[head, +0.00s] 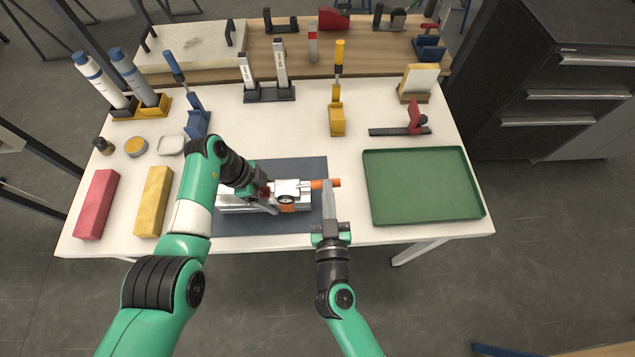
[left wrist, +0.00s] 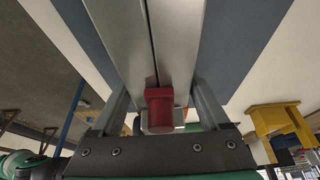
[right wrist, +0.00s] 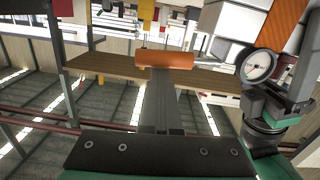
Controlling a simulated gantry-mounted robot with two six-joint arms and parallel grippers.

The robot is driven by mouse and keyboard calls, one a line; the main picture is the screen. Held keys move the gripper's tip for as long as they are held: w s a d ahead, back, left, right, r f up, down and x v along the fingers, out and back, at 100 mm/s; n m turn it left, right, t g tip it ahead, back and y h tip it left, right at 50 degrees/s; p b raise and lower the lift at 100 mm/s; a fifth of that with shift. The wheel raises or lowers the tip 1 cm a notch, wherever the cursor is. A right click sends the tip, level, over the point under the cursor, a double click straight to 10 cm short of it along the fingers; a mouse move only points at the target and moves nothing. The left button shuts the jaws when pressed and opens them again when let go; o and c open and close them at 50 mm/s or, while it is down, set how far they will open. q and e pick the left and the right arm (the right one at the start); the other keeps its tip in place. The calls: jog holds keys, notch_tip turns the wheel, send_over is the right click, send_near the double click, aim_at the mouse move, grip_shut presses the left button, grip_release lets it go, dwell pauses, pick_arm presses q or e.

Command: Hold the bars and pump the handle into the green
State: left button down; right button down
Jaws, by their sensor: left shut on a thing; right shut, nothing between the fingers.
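Two silver bars (head: 237,203) lie side by side on the dark mat, and they fill the top of the left wrist view (left wrist: 155,40). My left gripper (head: 266,197) is shut on the bars, with a red block (left wrist: 159,108) between its fingers. At the bars' right end is a silver pump with a round gauge (head: 286,199), also in the right wrist view (right wrist: 258,66). The orange handle (head: 325,183) sticks out to the right. My right gripper (head: 328,186) is shut and empty, its tips at the handle (right wrist: 165,59); contact is unclear. The gauge's reading is too small to tell.
The dark mat (head: 250,224) lies under the pump. A green tray (head: 420,213) is at the right. Red (head: 97,204) and yellow (head: 153,202) blocks are at the left. Bottles, clamps and tools stand along the back. The table's front edge is near.

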jog(key=shift+d+f, duration=0.15)
jog(key=s+r, duration=0.4)
jog(key=s, duration=0.7)
jog(key=shift+d+r, duration=0.15)
jog(key=shift+r, duration=0.2)
jog(key=shift+w, duration=0.1)
dwell(0.4)
pick_arm(q)
grip_release()
jog(key=shift+r, duration=0.1)
